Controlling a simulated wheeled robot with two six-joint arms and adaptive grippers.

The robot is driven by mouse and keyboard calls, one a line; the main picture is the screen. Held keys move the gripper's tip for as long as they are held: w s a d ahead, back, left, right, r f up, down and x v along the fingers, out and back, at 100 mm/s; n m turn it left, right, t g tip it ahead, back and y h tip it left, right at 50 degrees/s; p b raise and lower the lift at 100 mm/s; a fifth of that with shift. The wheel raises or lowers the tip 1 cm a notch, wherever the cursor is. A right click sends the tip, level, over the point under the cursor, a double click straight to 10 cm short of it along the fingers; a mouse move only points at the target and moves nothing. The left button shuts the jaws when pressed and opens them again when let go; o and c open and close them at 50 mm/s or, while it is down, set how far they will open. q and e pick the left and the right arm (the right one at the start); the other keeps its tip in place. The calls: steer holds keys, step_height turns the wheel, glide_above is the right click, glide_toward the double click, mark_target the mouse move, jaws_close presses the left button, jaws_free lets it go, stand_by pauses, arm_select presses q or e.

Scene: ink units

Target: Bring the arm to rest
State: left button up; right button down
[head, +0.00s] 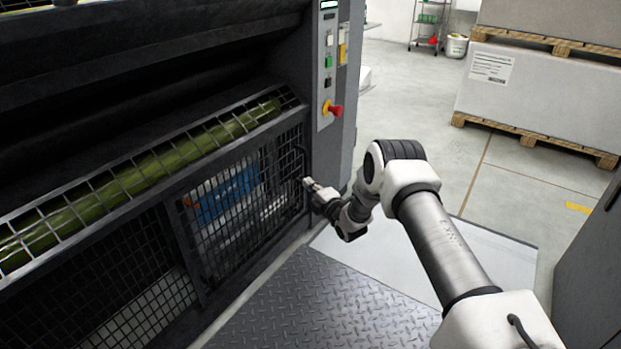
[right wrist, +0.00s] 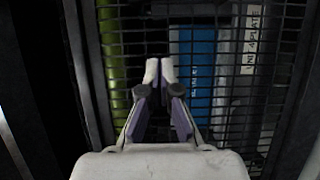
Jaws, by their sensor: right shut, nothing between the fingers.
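My right gripper (head: 309,184) is at the end of my right arm, which comes in from the lower right in the head view. It is beside the right end of the machine's mesh guard (head: 283,165). In the right wrist view the gripper (right wrist: 159,72) is shut, with its fingertips together and nothing between them. It points at the dark wire mesh (right wrist: 215,110), with a blue item (right wrist: 192,62) behind it. I cannot tell whether the fingertips touch the mesh. My left gripper is not in view.
A control panel (head: 328,75) with a red knob (head: 333,109) stands on the machine's end post, close above my gripper. A green roller (head: 150,170) lies behind the upper grille. A tread plate floor (head: 310,305) is below. Loaded pallets (head: 535,100) stand at the back right.

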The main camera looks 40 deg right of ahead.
steer(key=s+a+f+n+g+y, duration=0.1)
steer(key=s+a+f+g+y, duration=0.2)
steer(key=a, duration=0.9)
steer(key=s+a+f+m+g, duration=0.3)
steer(key=s+a+f, duration=0.6)
steer(key=s, duration=0.1)
steer(key=s+a+f+m+g+h+p, duration=0.15)
steer(key=s+m+g, duration=0.5)
steer(key=s, duration=1.05)
steer(key=s+a+f+m+g, duration=0.2)
steer(key=s+m+g, duration=0.5)
steer(key=s, duration=1.1)
step_height(320, 180, up, 38)
steer(key=m+t+p, duration=0.1)
steer(key=m+p, duration=0.1)
steer(key=p, duration=3.6)
